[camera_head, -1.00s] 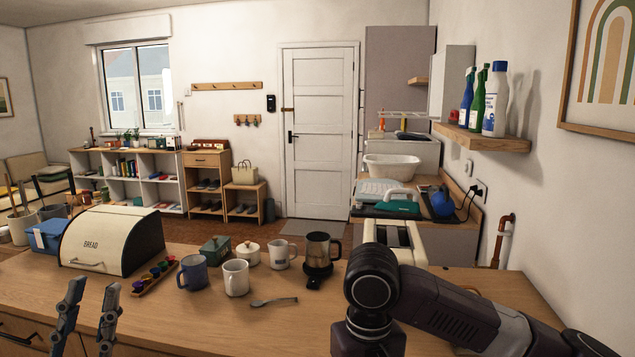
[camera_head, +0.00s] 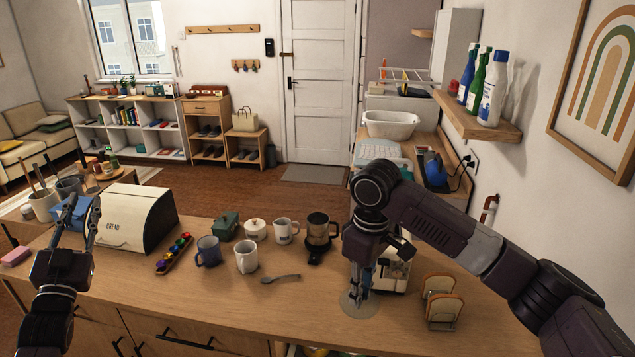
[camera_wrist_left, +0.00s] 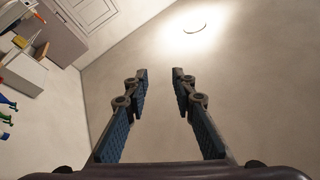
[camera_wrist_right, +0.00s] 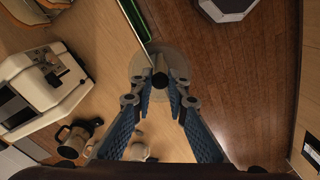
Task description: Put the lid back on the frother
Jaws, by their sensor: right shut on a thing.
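The frother (camera_head: 318,232) is a dark jug with a handle on a black base, upright on the counter right of the mugs; no lid shows on it. It also shows in the right wrist view (camera_wrist_right: 75,138). My right gripper (camera_head: 359,292) points down, shut on the black knob of the lid (camera_head: 347,304), a thin, clear, round disc. The lid also shows in the right wrist view (camera_wrist_right: 178,62), held right of and nearer than the frother. Its height above the counter is hard to tell. My left gripper (camera_head: 91,215) is raised, open and empty at the left.
A toaster (camera_head: 398,275) stands right of the frother, partly hidden by my right arm, with a toast rack (camera_head: 443,305) beyond. Left are a cream mug (camera_head: 246,257), blue mug (camera_head: 208,251), spoon (camera_head: 281,278) and bread bin (camera_head: 135,222). The front counter is clear.

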